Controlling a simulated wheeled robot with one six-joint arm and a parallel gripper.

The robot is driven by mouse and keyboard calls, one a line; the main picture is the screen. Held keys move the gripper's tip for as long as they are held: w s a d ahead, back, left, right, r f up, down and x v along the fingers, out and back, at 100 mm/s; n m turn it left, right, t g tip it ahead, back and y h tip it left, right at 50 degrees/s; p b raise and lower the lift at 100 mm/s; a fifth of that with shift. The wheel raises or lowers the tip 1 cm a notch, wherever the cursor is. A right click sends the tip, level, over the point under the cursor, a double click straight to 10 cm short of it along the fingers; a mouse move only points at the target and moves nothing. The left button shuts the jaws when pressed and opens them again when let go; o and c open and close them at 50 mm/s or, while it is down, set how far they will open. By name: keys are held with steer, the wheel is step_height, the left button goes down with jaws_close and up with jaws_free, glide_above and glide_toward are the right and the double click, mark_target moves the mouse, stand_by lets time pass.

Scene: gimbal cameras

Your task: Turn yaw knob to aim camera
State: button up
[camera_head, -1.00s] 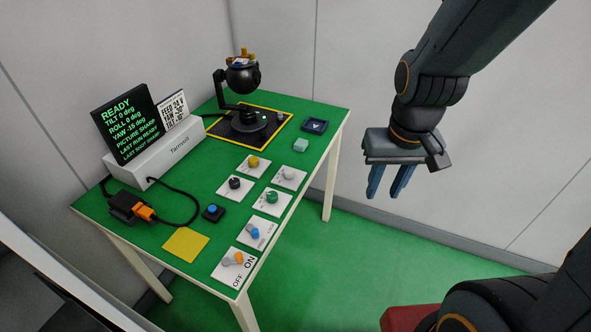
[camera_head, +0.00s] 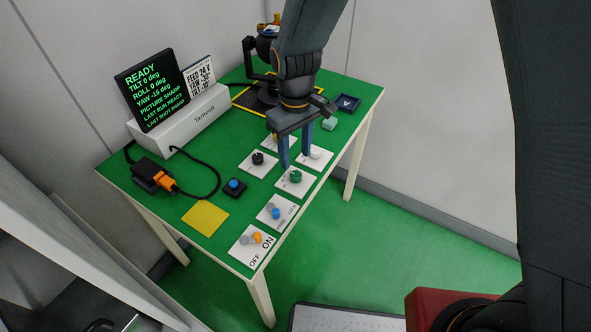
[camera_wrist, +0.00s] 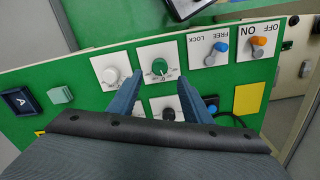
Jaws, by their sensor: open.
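Several knob plates lie on the green table. A green knob (camera_head: 295,176) shows at the front; in the wrist view it (camera_wrist: 160,66) sits between my fingers' tips. Beside it are a white knob (camera_head: 316,152), a black knob (camera_head: 258,158) and a partly hidden yellow knob (camera_head: 276,138). Their labels are too small to read, so I cannot tell which is yaw. My gripper (camera_head: 296,164) is open and empty, pointing down above these plates. The gimbal camera (camera_head: 262,88) at the back is partly hidden by my arm. The screen (camera_head: 150,92) reads YAW -15 deg.
A card (camera_head: 200,77) reads FEED 24 V and YAW -30°, beside the screen. Nearer are a FREE/LOCK lever (camera_head: 276,213), an OFF/ON switch (camera_head: 257,238), a blue button (camera_head: 234,184) and a yellow pad (camera_head: 205,218). A cable loops at the left.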

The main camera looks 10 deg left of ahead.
mark_target(296, 174)
steer(key=shift+f+p, duration=0.8)
steer(key=shift+f, duration=2.75)
steer(key=c, duration=1.1)
steer(key=shift+o, duration=0.2)
